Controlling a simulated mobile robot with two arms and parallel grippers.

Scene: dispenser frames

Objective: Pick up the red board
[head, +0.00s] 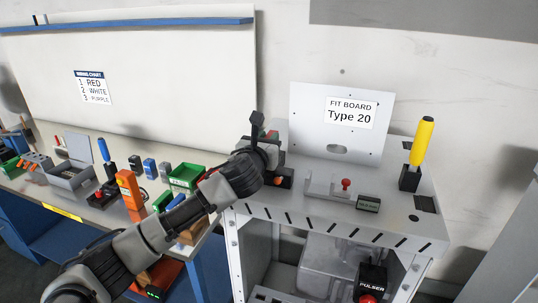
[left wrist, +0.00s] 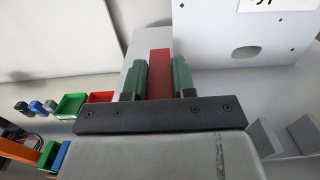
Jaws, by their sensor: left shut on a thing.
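The red board (left wrist: 160,65) shows in the left wrist view as an upright red strip between the two green fingers of my left gripper (left wrist: 160,80). The gripper is shut on it. In the head view my left gripper (head: 264,138) is over the left end of the grey dispenser bench (head: 330,212), left of the white panel reading "FIT BOARD Type 20" (head: 313,125). The board is mostly hidden there by the gripper and wrist. I cannot tell whether its lower end touches anything. My right gripper is not in view.
A small fixture with a red knob (head: 346,184), a small display (head: 369,203) and a yellow-handled tool in a black holder (head: 422,142) stand on the bench. A green bin (head: 186,176), an orange device (head: 129,188) and a grey tray (head: 72,178) crowd the left table.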

